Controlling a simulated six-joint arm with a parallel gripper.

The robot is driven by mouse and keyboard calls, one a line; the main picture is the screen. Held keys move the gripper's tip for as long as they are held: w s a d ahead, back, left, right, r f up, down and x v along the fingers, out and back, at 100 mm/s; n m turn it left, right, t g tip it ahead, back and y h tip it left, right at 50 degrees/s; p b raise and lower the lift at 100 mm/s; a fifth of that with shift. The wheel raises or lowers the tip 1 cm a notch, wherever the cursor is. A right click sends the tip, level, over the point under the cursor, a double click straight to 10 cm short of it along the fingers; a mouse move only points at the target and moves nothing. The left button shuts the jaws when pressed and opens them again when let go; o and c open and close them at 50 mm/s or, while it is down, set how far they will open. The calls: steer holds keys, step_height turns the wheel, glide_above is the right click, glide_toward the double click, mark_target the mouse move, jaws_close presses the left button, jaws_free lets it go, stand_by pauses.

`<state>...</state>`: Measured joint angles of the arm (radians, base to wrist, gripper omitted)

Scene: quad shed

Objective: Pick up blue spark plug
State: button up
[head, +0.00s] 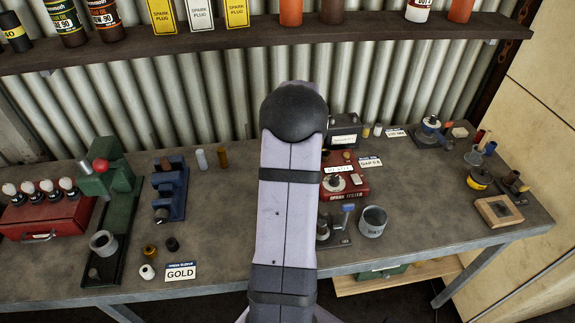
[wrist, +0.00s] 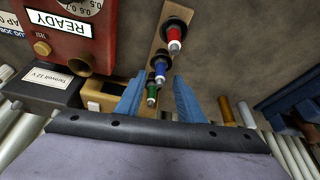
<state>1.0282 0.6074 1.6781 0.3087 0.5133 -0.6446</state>
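In the wrist view, a blue spark plug (wrist: 160,70) with a dark base stands in a row on a tan wooden strip (wrist: 157,43). A red plug (wrist: 173,40) is above it in the picture and a green plug (wrist: 151,97) below it. My gripper (wrist: 160,78) is open, with one blue finger to each side of the blue and green plugs in the picture. Nothing is held. I cannot tell whether the fingertips are down at the blue plug's height. In the head view my arm hides the gripper and the plug row.
In the wrist view, a red READY box (wrist: 75,50) and a dark battery (wrist: 40,92) are left of the plugs. A brown cylinder (wrist: 226,108) and a white one (wrist: 245,113) stand to the right. In the head view, a blue vise (head: 170,190) is left of my arm.

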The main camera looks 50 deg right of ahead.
steer(key=shift+x, duration=0.8)
jaws_close()
steer(key=shift+r, duration=0.15)
step_height(320, 180, up, 9)
steer(key=b, duration=0.2)
steer(key=shift+b, duration=0.35)
steer(key=shift+r, duration=0.4)
